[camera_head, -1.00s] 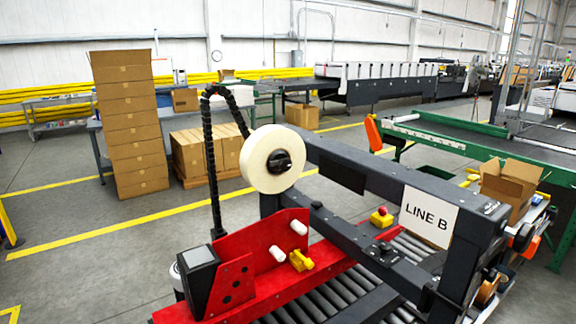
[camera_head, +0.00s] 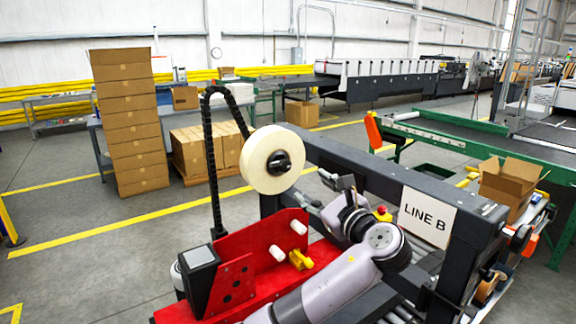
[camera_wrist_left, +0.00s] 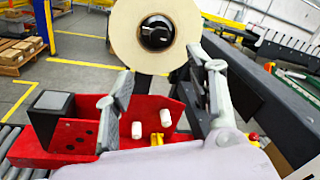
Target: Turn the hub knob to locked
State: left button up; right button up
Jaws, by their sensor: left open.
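The hub knob (camera_head: 281,162) is a black knob at the centre of the cream tape roll (camera_head: 262,146), which stands above the red plate of the machine. In the left wrist view the knob (camera_wrist_left: 157,33) sits at the top middle, with a dark bar lying nearly level across it. My left gripper (camera_head: 335,180) is to the right of and below the roll, empty. In the left wrist view its two fingers (camera_wrist_left: 168,82) are wide apart, with the roll beyond and between them. The gripper is apart from the knob. My right gripper is not in view.
The red plate (camera_head: 270,245) carries white rollers (camera_head: 298,227) and a yellow part (camera_head: 300,260) below the roll. A dark beam (camera_head: 400,175) with a LINE B sign (camera_head: 427,217) runs along the right. A black cable chain (camera_head: 212,160) rises left of the roll.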

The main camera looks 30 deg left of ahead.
aim_at(287, 168)
pick_arm(q)
jog(key=p+x, duration=0.4)
jog(key=x, duration=0.9)
jog(key=shift+p, duration=0.4)
jog(key=shift+w+a, duration=0.3)
jog(key=shift+a, duration=0.15)
jog(key=c, duration=1.1)
jog(key=shift+f, duration=0.1)
jog(key=shift+c, duration=0.2)
